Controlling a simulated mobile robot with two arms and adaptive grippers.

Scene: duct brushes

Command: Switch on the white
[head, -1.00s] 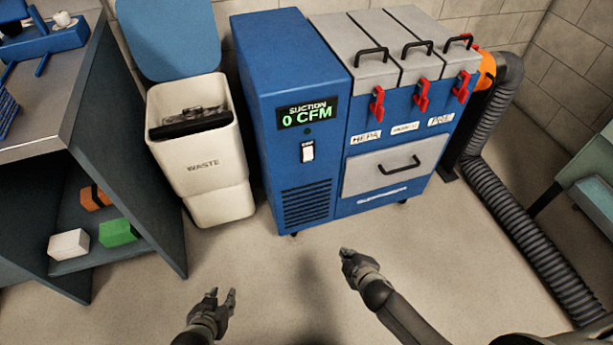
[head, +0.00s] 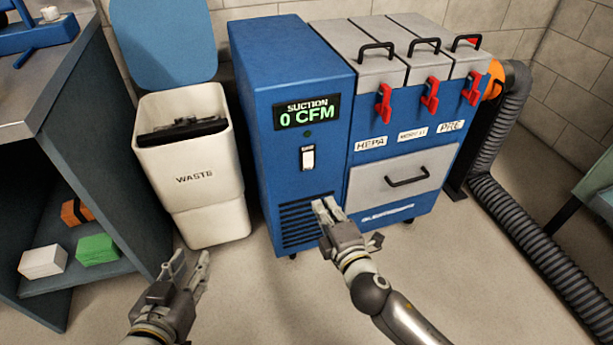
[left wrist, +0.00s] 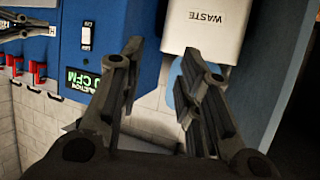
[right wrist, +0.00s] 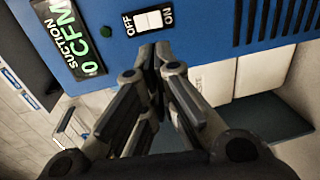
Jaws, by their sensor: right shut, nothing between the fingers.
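A white rocker switch (head: 308,158) sits on the front of the blue suction machine (head: 290,60), under a display (head: 307,113) reading "SUCTION 0 CFM". In the right wrist view the switch (right wrist: 148,21) lies between the labels OFF and ON. My right gripper (head: 326,204) is shut and empty, below the switch in the head view, in front of the vent slots. In the right wrist view its fingertips (right wrist: 157,56) show just below the switch; whether they touch the panel I cannot tell. My left gripper (head: 187,270) is open and empty, low in front of the waste bin.
A white waste bin (head: 195,185) with its blue lid up stands left of the machine. A workbench with a shelf (head: 85,280) is at the left. A grey corrugated duct (head: 530,235) runs along the floor at right.

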